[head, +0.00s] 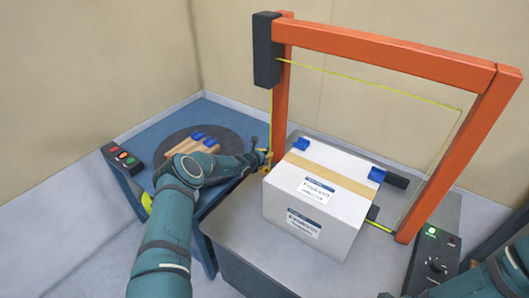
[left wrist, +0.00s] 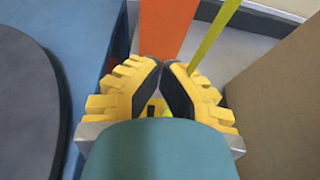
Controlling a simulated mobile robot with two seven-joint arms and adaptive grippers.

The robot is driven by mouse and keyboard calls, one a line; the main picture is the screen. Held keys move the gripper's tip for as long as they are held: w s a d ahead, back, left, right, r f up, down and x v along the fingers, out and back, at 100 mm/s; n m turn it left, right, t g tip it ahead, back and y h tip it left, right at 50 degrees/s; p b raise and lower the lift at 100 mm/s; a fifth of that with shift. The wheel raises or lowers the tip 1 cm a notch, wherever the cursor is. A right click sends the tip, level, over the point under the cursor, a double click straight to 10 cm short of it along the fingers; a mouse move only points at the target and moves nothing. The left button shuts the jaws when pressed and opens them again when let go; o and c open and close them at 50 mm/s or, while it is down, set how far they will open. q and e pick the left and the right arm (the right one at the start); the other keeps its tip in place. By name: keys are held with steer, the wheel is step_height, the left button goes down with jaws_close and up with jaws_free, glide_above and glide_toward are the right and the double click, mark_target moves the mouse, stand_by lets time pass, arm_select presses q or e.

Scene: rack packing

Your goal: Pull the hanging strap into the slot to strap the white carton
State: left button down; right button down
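The white carton (head: 325,189), with printed labels and a tan tape band, stands on the grey table (head: 240,235) under the orange frame. The yellow strap (head: 271,108) hangs from the dark box on the frame's left post. It also shows in the left wrist view (left wrist: 214,35), passing behind the right finger. My left gripper (head: 265,161) is at this strand, left of the carton. In the left wrist view its yellow fingers (left wrist: 161,64) meet at the tips; I cannot tell whether the strap is between them. The slot is not clearly visible. My right gripper is out of view.
The orange frame (head: 390,55) arches over the carton, with strap along its top and right side. Blue corner pieces (head: 301,143) sit on the carton. A blue station (head: 160,143) with a dark turntable stands left. A control box (head: 435,260) stands front right.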

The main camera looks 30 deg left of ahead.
arm_select(q)
steer(key=shift+r, duration=0.1)
steer(key=c, duration=1.2)
jaws_free()
steer(key=shift+w, duration=0.1)
steer(key=shift+o, duration=0.2)
steer(key=v, duration=1.2)
